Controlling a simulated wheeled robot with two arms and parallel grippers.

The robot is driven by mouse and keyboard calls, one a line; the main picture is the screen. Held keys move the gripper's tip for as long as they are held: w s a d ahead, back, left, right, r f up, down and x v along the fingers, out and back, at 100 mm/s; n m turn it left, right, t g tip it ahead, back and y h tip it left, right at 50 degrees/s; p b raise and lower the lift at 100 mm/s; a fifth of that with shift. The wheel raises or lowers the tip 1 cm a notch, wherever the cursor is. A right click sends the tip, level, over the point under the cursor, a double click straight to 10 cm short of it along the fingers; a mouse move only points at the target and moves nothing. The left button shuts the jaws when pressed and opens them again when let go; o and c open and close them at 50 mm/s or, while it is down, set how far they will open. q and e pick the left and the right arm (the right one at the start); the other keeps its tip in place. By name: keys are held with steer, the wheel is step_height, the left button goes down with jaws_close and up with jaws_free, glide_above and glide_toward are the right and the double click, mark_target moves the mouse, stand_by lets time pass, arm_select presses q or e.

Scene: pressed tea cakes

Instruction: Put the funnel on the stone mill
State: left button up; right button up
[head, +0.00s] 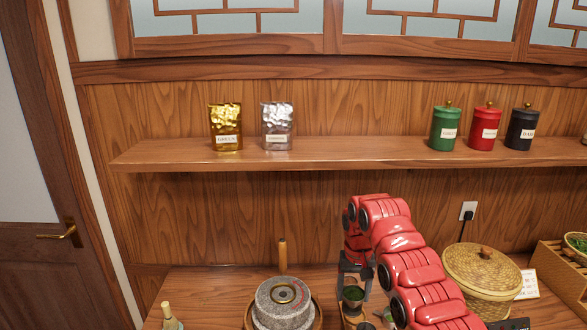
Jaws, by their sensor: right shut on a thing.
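The grey stone mill (283,309) stands on the table at the bottom middle, with a dark ring and a small hole in its top. Its upright wooden handle (283,255) rises behind it. My right gripper (353,289) is to the right of the mill, pointing down at the end of my red arm. My left gripper is out of view.
A round wooden tray (316,318) surrounds the mill. A lidded woven basket (484,268) stands at the right, beside a wooden box (560,266). The shelf (350,150) above holds pouches and canisters.

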mark_target(362, 299)
steer(key=shift+s+d+n+b, duration=0.3)
steer(key=shift+s+d+b, duration=0.35)
steer(key=shift+b, duration=0.35)
steer(key=shift+s+d+b, duration=0.25)
steer(key=shift+s+b, duration=0.05)
steer(key=shift+s, duration=0.25)
steer(key=shift+n, duration=0.3)
